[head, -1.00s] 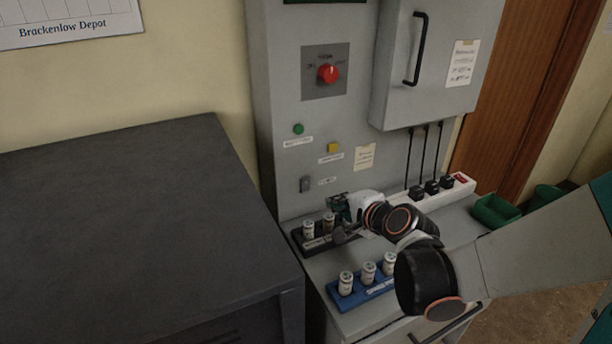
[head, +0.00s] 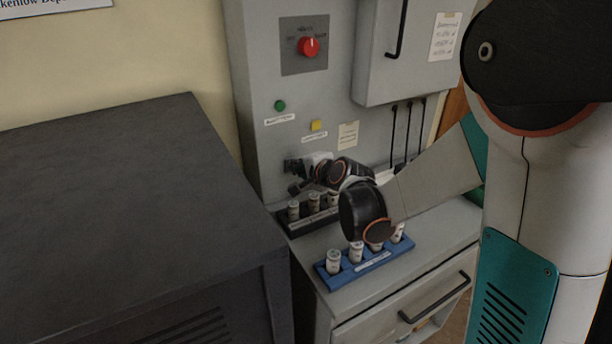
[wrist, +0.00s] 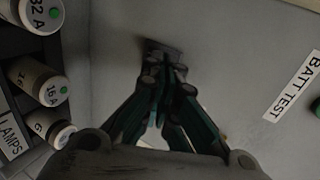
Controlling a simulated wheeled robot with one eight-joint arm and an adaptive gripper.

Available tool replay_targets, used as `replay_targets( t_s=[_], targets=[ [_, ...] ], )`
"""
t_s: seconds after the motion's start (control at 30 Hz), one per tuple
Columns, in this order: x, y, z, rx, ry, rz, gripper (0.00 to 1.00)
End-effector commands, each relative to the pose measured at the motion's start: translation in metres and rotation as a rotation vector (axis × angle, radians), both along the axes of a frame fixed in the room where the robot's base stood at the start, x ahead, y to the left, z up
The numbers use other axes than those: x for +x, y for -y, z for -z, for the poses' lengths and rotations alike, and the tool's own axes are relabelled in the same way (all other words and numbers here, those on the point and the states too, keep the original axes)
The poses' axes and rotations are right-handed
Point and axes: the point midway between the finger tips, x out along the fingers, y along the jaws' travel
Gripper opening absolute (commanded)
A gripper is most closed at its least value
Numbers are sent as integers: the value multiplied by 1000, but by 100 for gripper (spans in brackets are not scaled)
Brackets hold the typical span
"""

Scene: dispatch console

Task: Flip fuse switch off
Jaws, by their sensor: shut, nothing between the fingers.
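The fuse switch is hidden behind my gripper in the head view. In the wrist view a small dark plate (wrist: 163,46), which looks like the switch, shows on the grey panel right at my fingertips. My gripper (head: 291,166) is at the lower part of the panel, above the black fuse rack. In the wrist view its two green-and-black fingers (wrist: 166,72) come together at the tips, shut and empty, over or against the dark plate. I cannot tell whether they touch it or which way the switch is set.
The black fuse rack (head: 297,228) and blue fuse rack (head: 374,263) hold upright fuses on the ledge below. A green button (head: 280,105), yellow button (head: 317,126) and red rotary knob (head: 308,47) are on the panel above. A dark cabinet (head: 120,200) stands left.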

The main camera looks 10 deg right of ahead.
Motion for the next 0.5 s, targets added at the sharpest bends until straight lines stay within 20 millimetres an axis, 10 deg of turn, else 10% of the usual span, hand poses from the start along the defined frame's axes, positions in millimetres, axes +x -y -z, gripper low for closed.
replay_targets(
  t_s=[0.5],
  targets=[
    [10, -3, -3, 0, 0, 0, 0]
  ],
)
